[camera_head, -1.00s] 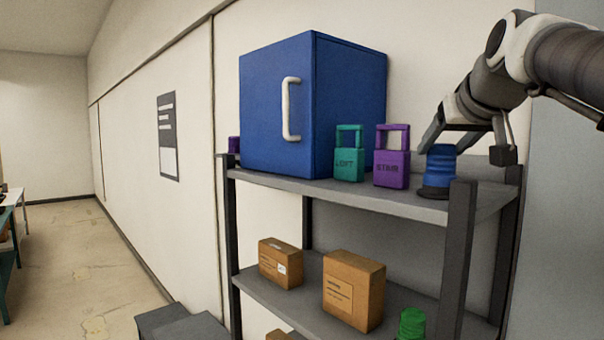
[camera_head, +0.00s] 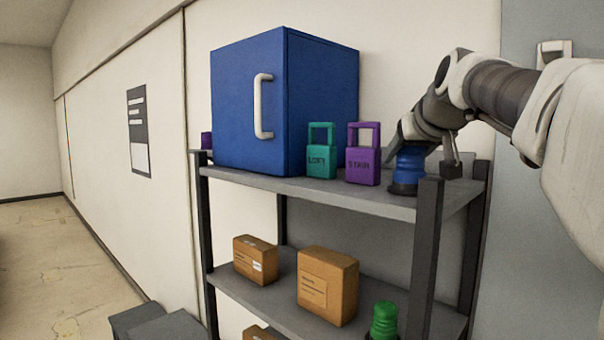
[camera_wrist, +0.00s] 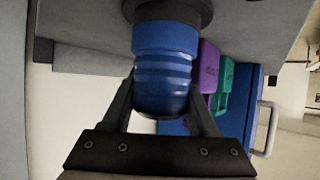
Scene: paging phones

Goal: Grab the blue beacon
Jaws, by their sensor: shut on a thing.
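The blue beacon (camera_head: 408,168) has a ribbed blue body and a dark base. It stands upright on the top shelf (camera_head: 372,202) near the right front post. My gripper (camera_head: 428,156) is shut on its upper part, with one finger on each side. In the wrist view the beacon (camera_wrist: 164,68) sits between the two fingers of my gripper (camera_wrist: 160,108). Its dark base (camera_wrist: 167,12) appears to be against the shelf surface. Part of the beacon's top is hidden by my gripper in the head view.
A purple padlock (camera_head: 363,160) and a teal padlock (camera_head: 321,158) stand left of the beacon. A large blue box (camera_head: 240,110) with a handle is further left. Cardboard boxes (camera_head: 328,287) and a green beacon (camera_head: 384,322) are on the shelf below. A wall is behind.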

